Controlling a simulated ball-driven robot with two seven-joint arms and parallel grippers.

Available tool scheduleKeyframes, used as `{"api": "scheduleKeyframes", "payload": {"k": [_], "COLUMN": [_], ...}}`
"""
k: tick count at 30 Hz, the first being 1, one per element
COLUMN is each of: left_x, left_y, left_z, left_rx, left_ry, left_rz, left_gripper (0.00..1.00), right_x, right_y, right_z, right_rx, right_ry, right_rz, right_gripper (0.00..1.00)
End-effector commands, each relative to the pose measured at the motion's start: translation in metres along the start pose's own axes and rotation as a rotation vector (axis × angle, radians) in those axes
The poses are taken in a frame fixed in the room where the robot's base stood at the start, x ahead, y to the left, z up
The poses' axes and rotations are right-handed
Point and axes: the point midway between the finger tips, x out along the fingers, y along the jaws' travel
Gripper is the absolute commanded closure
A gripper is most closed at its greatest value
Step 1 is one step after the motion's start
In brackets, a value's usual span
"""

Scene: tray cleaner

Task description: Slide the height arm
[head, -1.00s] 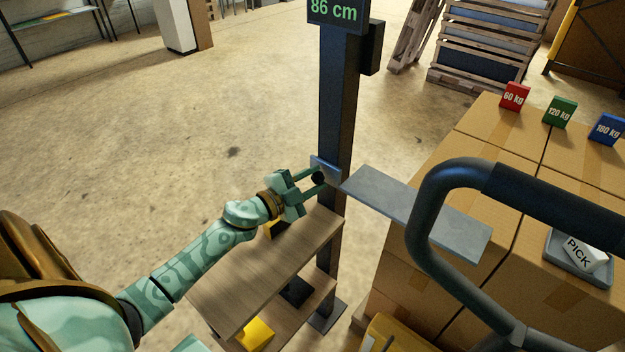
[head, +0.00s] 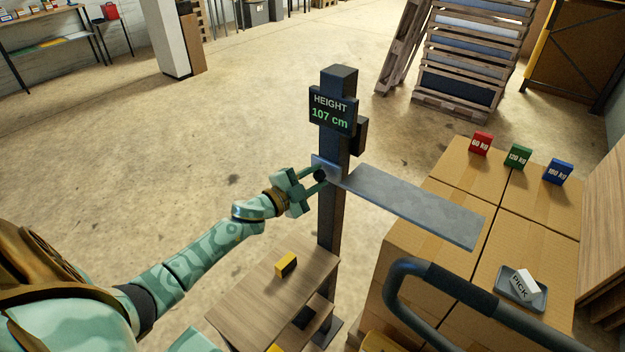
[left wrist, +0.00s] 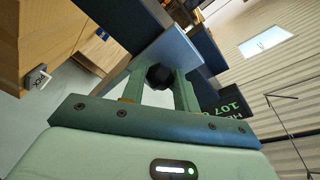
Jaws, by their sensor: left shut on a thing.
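The height arm (head: 415,207) is a flat grey plate reaching right from a dark upright post (head: 330,215). A display (head: 332,110) near the top of the post reads HEIGHT 107 cm. My left gripper (head: 318,175) is shut on the black knob (head: 320,174) of the slider at the post. The knob (left wrist: 158,76) also shows between the fingers in the left wrist view, in front of the slider's blue-grey plate (left wrist: 170,55). My right gripper is not in view.
A wooden shelf stand (head: 265,290) with a yellow-black block (head: 286,264) stands left of the post. Stacked cartons (head: 450,215) at right carry red, green and blue weight cards and a PICK tray (head: 541,298). A dark tube handle (head: 440,280) crosses the lower right.

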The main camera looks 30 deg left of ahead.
Motion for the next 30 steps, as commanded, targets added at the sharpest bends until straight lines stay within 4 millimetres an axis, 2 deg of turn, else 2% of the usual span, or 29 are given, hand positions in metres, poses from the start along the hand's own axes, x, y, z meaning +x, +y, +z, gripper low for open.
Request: {"api": "scheduleKeyframes", "payload": {"k": [1, 2, 15, 16, 18, 26, 30], "left_x": [0.001, 0.001, 0.002, 0.002, 0.002, 0.000, -0.009], "left_y": [-0.011, -0.012, -0.016, -0.016, -0.016, -0.012, -0.010], "left_z": [-0.007, -0.007, -0.009, -0.009, -0.009, -0.008, -0.006], "left_rx": [0.001, 0.001, 0.001, 0.001, 0.001, 0.000, 0.000], "left_ry": [0.005, 0.005, 0.006, 0.006, 0.005, 0.002, -0.001], "left_rz": [-0.007, -0.007, -0.010, -0.010, -0.010, -0.004, -0.001], "left_gripper": [1.00, 1.00, 1.00, 0.67, 0.48, 0.48, 0.48], "right_x": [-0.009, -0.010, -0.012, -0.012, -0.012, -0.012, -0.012], "right_y": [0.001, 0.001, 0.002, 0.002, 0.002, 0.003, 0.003], "right_z": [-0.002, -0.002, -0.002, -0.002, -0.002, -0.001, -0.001], "right_rx": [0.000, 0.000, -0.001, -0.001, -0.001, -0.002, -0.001], "right_ry": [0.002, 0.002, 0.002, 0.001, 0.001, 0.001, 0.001], "right_rz": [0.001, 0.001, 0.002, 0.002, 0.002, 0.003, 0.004], "right_gripper": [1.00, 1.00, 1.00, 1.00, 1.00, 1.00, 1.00]}}
